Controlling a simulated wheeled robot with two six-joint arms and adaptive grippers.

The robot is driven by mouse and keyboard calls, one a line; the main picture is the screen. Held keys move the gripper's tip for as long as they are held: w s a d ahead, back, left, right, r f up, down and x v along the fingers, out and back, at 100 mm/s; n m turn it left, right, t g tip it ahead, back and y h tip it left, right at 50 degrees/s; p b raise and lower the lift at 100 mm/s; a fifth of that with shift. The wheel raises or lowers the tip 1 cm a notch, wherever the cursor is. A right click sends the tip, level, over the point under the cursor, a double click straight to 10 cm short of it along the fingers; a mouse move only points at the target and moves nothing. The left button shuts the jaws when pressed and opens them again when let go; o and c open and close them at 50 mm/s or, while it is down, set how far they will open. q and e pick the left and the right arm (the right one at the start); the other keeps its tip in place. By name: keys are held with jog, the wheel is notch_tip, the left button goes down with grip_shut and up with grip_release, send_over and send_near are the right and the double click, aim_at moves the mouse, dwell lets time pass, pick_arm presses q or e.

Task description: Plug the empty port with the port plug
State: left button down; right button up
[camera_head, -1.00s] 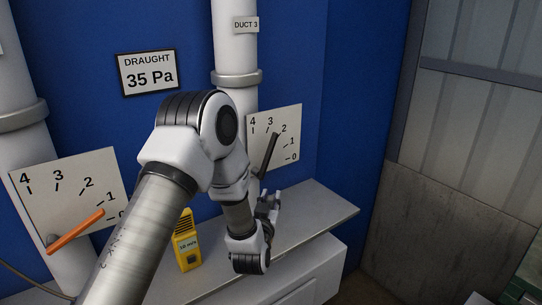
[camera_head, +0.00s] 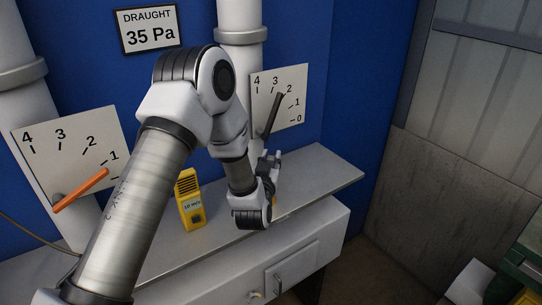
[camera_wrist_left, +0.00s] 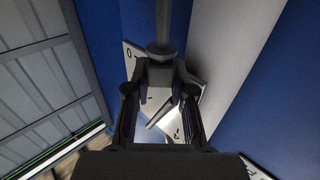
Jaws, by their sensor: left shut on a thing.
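My left gripper (camera_head: 268,163) is in front of the Duct 3 dial plate (camera_head: 293,112), above the grey bench. In the left wrist view its fingers (camera_wrist_left: 160,75) close on a dark grey piece (camera_wrist_left: 161,52) with a collar and a rod running up the picture. I cannot tell whether this piece is the port plug. I cannot pick out the empty port in either view. My right gripper is not in view.
The grey bench top (camera_head: 325,178) has free room at right. A yellow meter (camera_head: 190,200) stands on it left of my gripper. A dark lever (camera_head: 270,115) lies across the Duct 3 dial. An orange lever (camera_head: 80,190) crosses the left dial. A pipe (camera_head: 240,60) rises behind my arm.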

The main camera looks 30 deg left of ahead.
pick_arm(q)
jog(key=shift+w+f+b, duration=0.2)
jog(key=shift+f+b, duration=0.25)
jog(key=shift+f, duration=0.75)
jog(key=shift+s, duration=0.1)
jog(key=shift+s, duration=0.15)
jog(key=shift+b, duration=0.3)
dwell(0.3)
jog(key=shift+f+b, duration=2.05)
jog(key=shift+f, duration=0.35)
jog(key=c, duration=0.9)
grip_release()
jog(key=shift+r, duration=0.1)
